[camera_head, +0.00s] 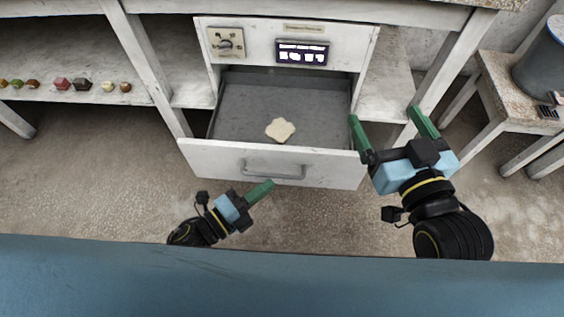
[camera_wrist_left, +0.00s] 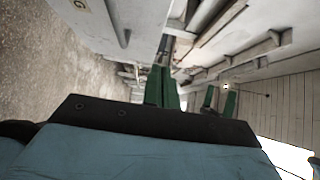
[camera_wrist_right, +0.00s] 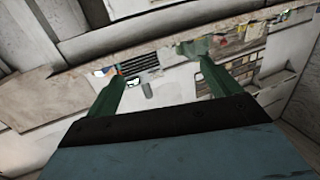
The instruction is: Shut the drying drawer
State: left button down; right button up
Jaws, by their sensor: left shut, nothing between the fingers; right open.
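The drying drawer (camera_head: 230,157) is pulled out from the white bench, with its white front and grey bar handle (camera_head: 275,173) facing me. A pale, bread-like piece (camera_head: 280,130) lies on the drawer's grey floor. My left gripper (camera_head: 261,190) is shut and empty, just in front of and below the drawer front, near the handle; whether it touches cannot be told. Its green fingers also show together in the left wrist view (camera_wrist_left: 162,88). My right gripper (camera_head: 388,118) is open and empty, to the right of the drawer's right end. Its spread fingers show in the right wrist view (camera_wrist_right: 155,75).
Above the drawer is a white panel with a dial (camera_head: 226,42) and a lit display (camera_head: 302,53). Several small coloured pieces (camera_head: 62,84) sit on the left shelf. A stool (camera_head: 503,80) bearing a grey bucket (camera_head: 545,70) stands at right. Bare floor lies before the drawer.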

aim_at(295, 152)
pick_arm(q)
jog(key=shift+w+d+f+b, duration=0.1)
jog(key=shift+w+d+b, duration=0.4)
jog(key=shift+w, duration=0.75)
jog(key=shift+w+d+r+b, duration=0.1)
jog(key=shift+w+d+b, duration=0.1)
jog(key=shift+w+d, duration=0.8)
jog(key=shift+w+d+f+b, duration=0.1)
jog(key=shift+w+d+b, duration=0.3)
jog(key=shift+w, duration=1.1)
pick_arm(e)
notch_tip(295, 152, up, 8)
jog(key=s+t+y, duration=0.1)
jog(key=t+y, duration=0.1)
jog(key=t, duration=0.4)
jog(key=shift+s+a, duration=0.4)
jog(key=shift+a, duration=0.05)
jog(key=shift+r, duration=0.1)
